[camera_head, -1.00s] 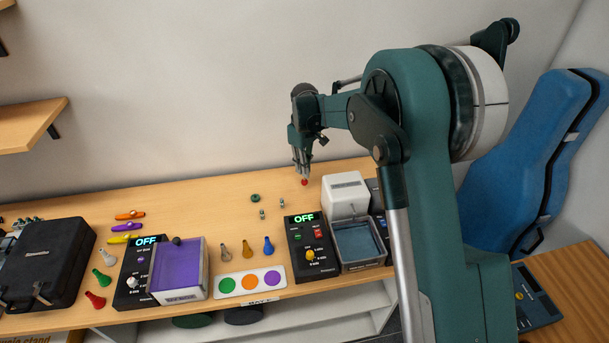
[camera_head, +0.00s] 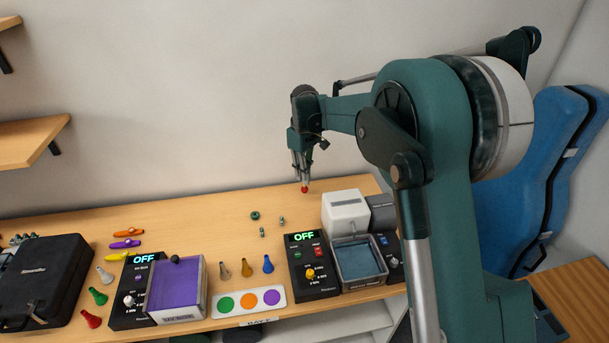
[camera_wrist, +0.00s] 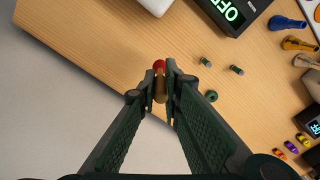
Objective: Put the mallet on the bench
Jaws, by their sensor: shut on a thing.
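My gripper (camera_head: 304,187) is over the back of the wooden bench (camera_head: 200,222), near the wall. It is shut on a small mallet with a red head (camera_head: 305,190). In the wrist view the mallet's tan handle (camera_wrist: 160,88) sits between the fingertips, and its red head (camera_wrist: 158,65) sticks out past them. The mallet looks close to the bench top; whether it touches the wood I cannot tell.
A small green ring (camera_head: 255,215) and two small grey-green pieces (camera_head: 282,221) lie near the gripper. A white box (camera_head: 345,212) stands to the right, behind a black device reading OFF (camera_head: 312,265).

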